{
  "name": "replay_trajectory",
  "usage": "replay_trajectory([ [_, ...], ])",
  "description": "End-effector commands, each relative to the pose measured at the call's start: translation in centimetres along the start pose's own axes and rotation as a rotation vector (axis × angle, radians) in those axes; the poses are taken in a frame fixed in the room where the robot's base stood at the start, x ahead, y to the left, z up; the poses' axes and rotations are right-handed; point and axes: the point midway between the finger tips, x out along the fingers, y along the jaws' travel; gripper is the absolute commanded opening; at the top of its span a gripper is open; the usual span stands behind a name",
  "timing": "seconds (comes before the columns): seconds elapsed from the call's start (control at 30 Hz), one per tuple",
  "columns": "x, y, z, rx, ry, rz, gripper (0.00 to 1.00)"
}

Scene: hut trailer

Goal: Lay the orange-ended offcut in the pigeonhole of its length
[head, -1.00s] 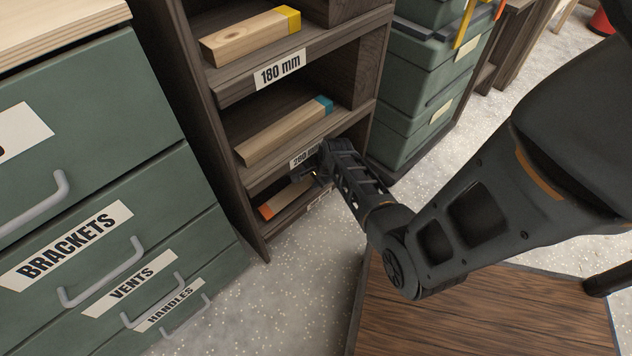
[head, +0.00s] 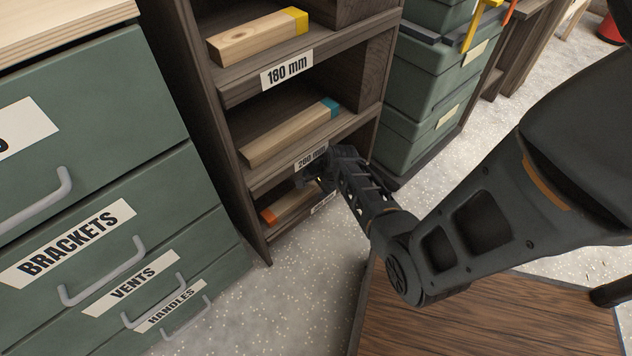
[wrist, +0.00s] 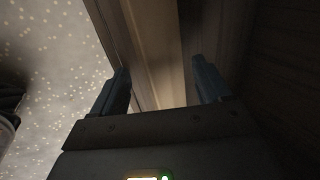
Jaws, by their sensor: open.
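The orange-ended offcut (head: 292,203) lies in the lowest visible pigeonhole, its orange end towards the left. The right part of it is hidden behind my gripper. My gripper (head: 308,178) is at the mouth of that pigeonhole, just above the offcut. In the wrist view my gripper's two fingers (wrist: 166,88) are apart. A pale wooden strip (wrist: 165,45) shows beyond and between them; I cannot tell if it is the offcut or part of the shelf. The label under this pigeonhole (head: 323,202) is too small to read.
A teal-ended offcut (head: 290,134) lies in the pigeonhole labelled 200 mm, and a yellow-ended one (head: 258,36) in the 180 mm one. Green drawers (head: 100,190) stand left, green crates (head: 425,100) right. A brown wooden surface (head: 490,315) is in front.

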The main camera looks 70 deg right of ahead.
Motion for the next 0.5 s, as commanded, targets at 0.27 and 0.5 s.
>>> replay_trajectory([
  [0.27, -1.4, -0.1, 0.0, 0.000, 0.000, 0.000, 0.77],
  [0.5, -5.5, -0.1, 0.0, 0.000, 0.001, 0.000, 0.77],
])
